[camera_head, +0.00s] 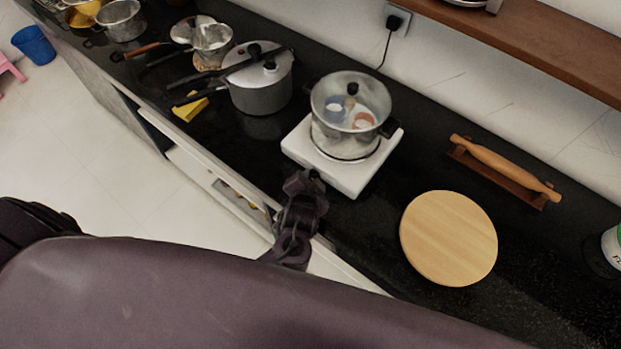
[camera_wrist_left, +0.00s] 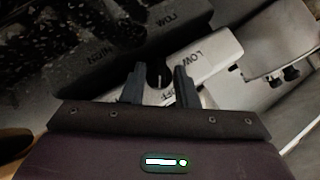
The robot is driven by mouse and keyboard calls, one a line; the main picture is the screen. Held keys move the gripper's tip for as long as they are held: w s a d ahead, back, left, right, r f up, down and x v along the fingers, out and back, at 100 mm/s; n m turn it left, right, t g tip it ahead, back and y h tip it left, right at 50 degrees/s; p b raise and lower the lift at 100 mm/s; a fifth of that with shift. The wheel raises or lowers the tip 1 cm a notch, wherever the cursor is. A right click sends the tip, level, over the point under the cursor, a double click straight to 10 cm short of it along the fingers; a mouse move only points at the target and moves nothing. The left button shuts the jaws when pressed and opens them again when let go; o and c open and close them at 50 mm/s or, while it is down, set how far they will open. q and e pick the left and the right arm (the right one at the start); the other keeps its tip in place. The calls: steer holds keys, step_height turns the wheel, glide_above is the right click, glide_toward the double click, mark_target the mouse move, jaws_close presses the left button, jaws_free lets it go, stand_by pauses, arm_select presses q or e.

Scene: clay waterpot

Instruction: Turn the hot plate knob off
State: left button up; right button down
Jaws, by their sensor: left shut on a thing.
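The white hot plate (camera_head: 345,180) stands on the black counter with a clear-lidded pot (camera_head: 350,104) on it. My left gripper (camera_head: 313,178) is at the front face of the hot plate. In the left wrist view its two dark fingers (camera_wrist_left: 158,72) stand on either side of the small dark knob (camera_wrist_left: 157,78) and are shut on it. Printed LOW and OFF marks show on the white front panel (camera_wrist_left: 212,58) beside the fingers. Part of the OFF mark is behind a finger. The exact angle of the knob is hard to tell. My right gripper is not in view.
A grey pressure cooker (camera_head: 262,90) and a yellow block (camera_head: 190,108) are left of the hot plate. A round wooden board (camera_head: 448,238) and a rolling pin (camera_head: 505,167) lie to the right. A black plug (camera_head: 394,22) with a cord is on the wall behind.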

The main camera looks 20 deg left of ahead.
arm_select(q)
steer(key=shift+a+r+n+g+h+p, duration=0.15)
steer(key=shift+n+g+h+p, duration=0.15)
steer(key=shift+h+p, duration=0.2)
steer(key=shift+a+r+n+g+h+p, duration=0.1)
steer(key=shift+n+g+h+p, duration=0.15)
steer(key=shift+h+p, duration=0.25)
steer(key=shift+w+a+n+g+h+p, duration=0.15)
steer(key=shift+n+g+h+p, duration=0.4)
steer(key=shift+n+h+p, duration=0.6)
steer(key=shift+f+h, duration=0.1)
steer(key=shift+h, duration=0.25)
steer(key=o, duration=0.6)
steer(key=shift+o, duration=0.2)
